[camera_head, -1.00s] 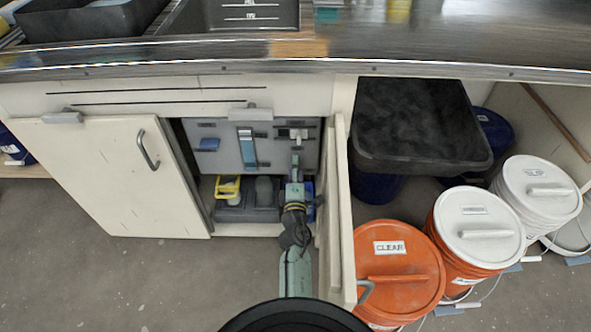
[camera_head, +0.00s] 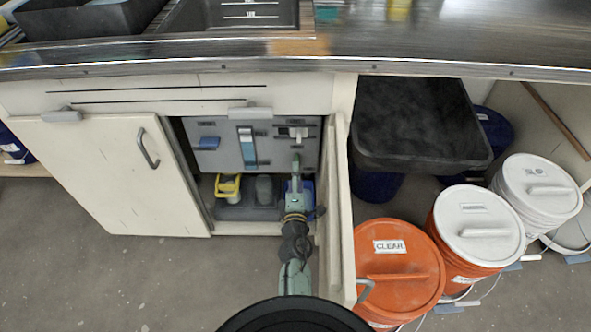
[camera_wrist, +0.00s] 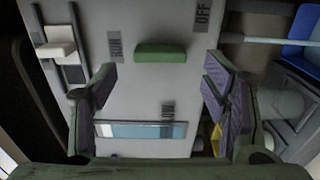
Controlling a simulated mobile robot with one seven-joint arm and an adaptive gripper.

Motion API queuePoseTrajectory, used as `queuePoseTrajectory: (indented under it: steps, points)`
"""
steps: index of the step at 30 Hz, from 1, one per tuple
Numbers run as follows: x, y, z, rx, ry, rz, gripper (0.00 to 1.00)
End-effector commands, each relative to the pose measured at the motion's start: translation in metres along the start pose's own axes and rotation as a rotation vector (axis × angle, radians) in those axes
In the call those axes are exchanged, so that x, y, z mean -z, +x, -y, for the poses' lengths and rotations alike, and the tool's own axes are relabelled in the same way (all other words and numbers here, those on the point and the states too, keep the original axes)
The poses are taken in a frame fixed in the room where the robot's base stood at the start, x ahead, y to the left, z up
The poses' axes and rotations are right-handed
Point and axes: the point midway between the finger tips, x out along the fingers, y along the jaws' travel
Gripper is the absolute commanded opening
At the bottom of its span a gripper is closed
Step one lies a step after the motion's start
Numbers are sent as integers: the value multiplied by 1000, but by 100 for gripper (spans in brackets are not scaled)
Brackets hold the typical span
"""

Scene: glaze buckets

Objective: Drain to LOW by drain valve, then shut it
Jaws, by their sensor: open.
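A green valve handle (camera_wrist: 160,53) stands out from a grey panel (camera_wrist: 140,85) in the wrist view and lies level there. An "OFF" label (camera_wrist: 202,15) is up and right of it; a smaller label is on its left, too blurred to read surely. A gauge strip (camera_wrist: 140,130), blue and white, is below the handle; in the head view the gauge (camera_head: 247,148) stands upright. My gripper (camera_wrist: 160,85) is open and empty. Its fingers are either side of the handle's line of sight, apart from it. In the head view my gripper (camera_head: 296,190) is inside the cabinet, before the panel.
A white slider (camera_wrist: 60,42) is on the panel beside the green handle. A blue handle (camera_head: 208,143) is at the panel's left. The open cabinet door (camera_head: 340,210) stands close to the right of my arm. A yellow-topped bottle (camera_head: 228,188) stands on the cabinet floor.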

Motion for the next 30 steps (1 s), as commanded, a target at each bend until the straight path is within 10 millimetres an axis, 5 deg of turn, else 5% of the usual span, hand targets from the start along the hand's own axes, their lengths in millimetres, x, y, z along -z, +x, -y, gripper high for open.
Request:
queuePoseTrajectory:
  steps: [9,30]
  points:
    - [0,-35,0,0,1,1,68]
    - [0,-36,0,-1,0,-1,68]
